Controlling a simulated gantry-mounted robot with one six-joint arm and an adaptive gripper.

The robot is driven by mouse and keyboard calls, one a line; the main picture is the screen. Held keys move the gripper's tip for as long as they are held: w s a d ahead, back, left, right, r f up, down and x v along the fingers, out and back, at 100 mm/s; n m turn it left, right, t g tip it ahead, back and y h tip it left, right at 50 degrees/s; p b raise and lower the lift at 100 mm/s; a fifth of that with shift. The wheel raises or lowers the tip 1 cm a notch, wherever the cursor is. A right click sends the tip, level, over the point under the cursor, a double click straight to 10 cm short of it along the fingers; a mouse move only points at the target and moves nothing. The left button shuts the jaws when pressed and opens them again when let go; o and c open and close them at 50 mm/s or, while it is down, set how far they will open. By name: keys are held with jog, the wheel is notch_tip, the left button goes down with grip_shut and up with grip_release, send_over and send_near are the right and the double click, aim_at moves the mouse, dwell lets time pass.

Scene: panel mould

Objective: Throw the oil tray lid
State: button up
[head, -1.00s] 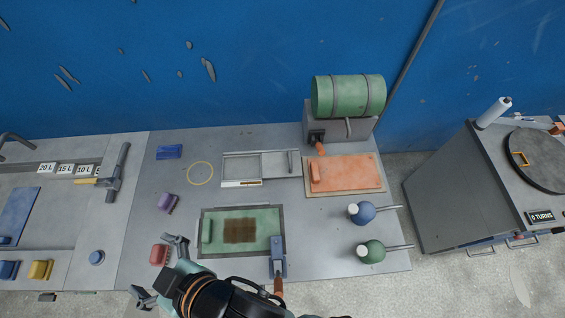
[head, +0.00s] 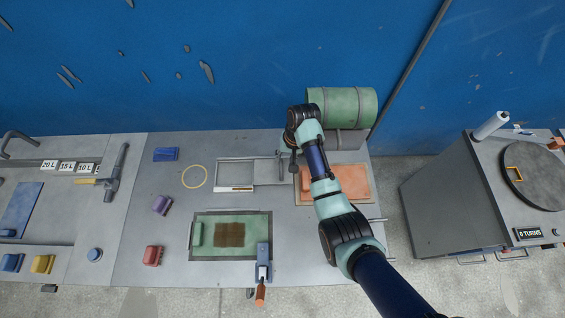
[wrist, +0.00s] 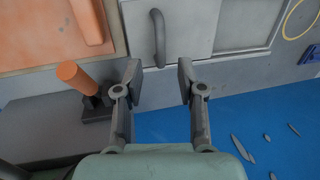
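The oil tray (head: 221,173) is a shallow grey rectangular frame at the back middle of the bench. Its flat grey lid (head: 266,170) covers the right part; the left part is open. The lid also shows in the wrist view (wrist: 188,22), with a dark upright bar handle (wrist: 158,38) on it. My gripper (wrist: 160,75) is open and empty, its fingers apart near the tray's back edge. In the wrist view the handle lies between and just beyond the fingertips. In the head view my arm hides part of the gripper and the tray's right end.
An orange lever (wrist: 77,76) stands close beside one finger, below the green drum (head: 345,103). An orange panel (head: 355,185) lies right of the tray. A green panel (head: 258,226) with a blue clamp (head: 263,255) is in front. A yellow ring (head: 194,177) lies to the left.

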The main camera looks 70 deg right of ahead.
aim_at(281, 167)
jog(key=f, duration=0.3)
jog(key=w+f+b, duration=0.1)
jog(key=f, duration=0.1)
jog(key=shift+a+f, duration=0.3)
grip_shut()
